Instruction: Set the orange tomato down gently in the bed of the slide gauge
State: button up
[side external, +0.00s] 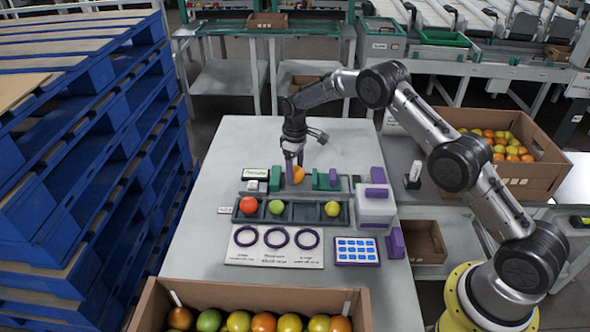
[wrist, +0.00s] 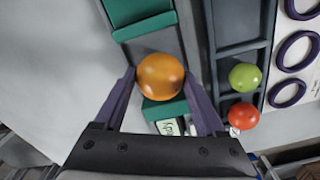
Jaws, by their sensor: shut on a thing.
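The orange tomato (wrist: 160,76) is between the purple fingers of my gripper (wrist: 163,90) in the wrist view. My gripper is shut on it. In the side view the orange tomato (side external: 298,175) shows at my gripper (side external: 294,168), over the bed of the slide gauge. The slide gauge (side external: 346,184) has a grey bed with green blocks, one (side external: 275,179) left of the tomato and others (side external: 325,180) to its right. In the wrist view the grey bed (wrist: 155,45) shows beside the tomato. I cannot tell whether the tomato touches the bed.
A dark compartment tray (side external: 300,213) in front holds a red, a green and a yellow-green tomato. A white board with three purple rings (side external: 274,258), a blue-celled panel (side external: 357,251) and a grey box with purple parts (side external: 376,207) stand nearby. A crate of tomatoes (side external: 250,290) is at the front.

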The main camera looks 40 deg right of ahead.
jog(key=shift+f, duration=0.35)
jog(key=o, duration=0.9)
jog(key=shift+c, duration=1.2)
jog(key=shift+r, duration=3.5)
